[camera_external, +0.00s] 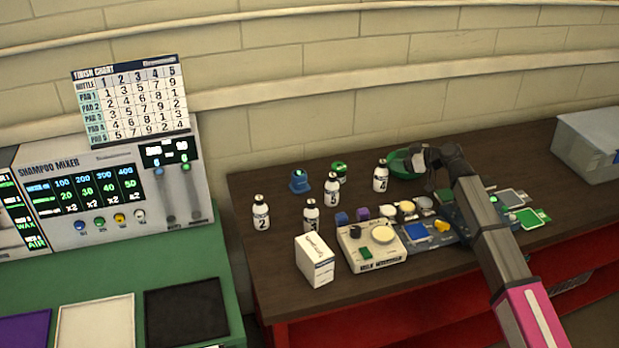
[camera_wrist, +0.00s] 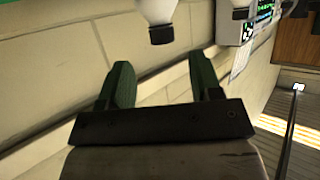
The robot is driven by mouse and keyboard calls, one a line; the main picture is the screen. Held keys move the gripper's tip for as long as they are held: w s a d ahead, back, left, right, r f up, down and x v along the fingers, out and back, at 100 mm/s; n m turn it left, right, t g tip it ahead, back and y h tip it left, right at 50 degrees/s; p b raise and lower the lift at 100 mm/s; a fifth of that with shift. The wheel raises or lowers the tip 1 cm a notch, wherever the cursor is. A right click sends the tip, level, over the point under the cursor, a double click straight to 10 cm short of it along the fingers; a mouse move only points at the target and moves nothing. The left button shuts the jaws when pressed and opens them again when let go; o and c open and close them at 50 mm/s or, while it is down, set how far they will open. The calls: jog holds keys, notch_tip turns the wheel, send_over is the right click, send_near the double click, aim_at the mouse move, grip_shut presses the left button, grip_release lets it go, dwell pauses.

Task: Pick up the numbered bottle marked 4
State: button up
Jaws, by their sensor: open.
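The bottle marked 4 (camera_external: 381,177) is white with a black cap and stands upright at the back of the dark table, in the external view. My gripper (camera_external: 414,160) is just to its right, with a small gap apparent. In the wrist view my gripper (camera_wrist: 168,88) has two green fingers spread apart with nothing between them. A white bottle with a black cap (camera_wrist: 157,14) shows upside down at the top edge, ahead of the fingers; its number is out of view. A second bottle (camera_wrist: 241,7) is cut off farther right.
Bottles marked 5 (camera_external: 332,190) and 2 (camera_external: 261,213) and another bottle (camera_external: 311,217) stand to the left. A blue container (camera_external: 299,182), a green-topped jar (camera_external: 339,170) and a white box (camera_external: 315,260) are near. Trays and small items crowd the table's middle.

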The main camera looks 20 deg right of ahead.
aim_at(391, 162)
jog(key=x, duration=0.8)
jog(key=shift+s+f, duration=0.2)
jog(key=shift+f, duration=0.1)
grip_shut()
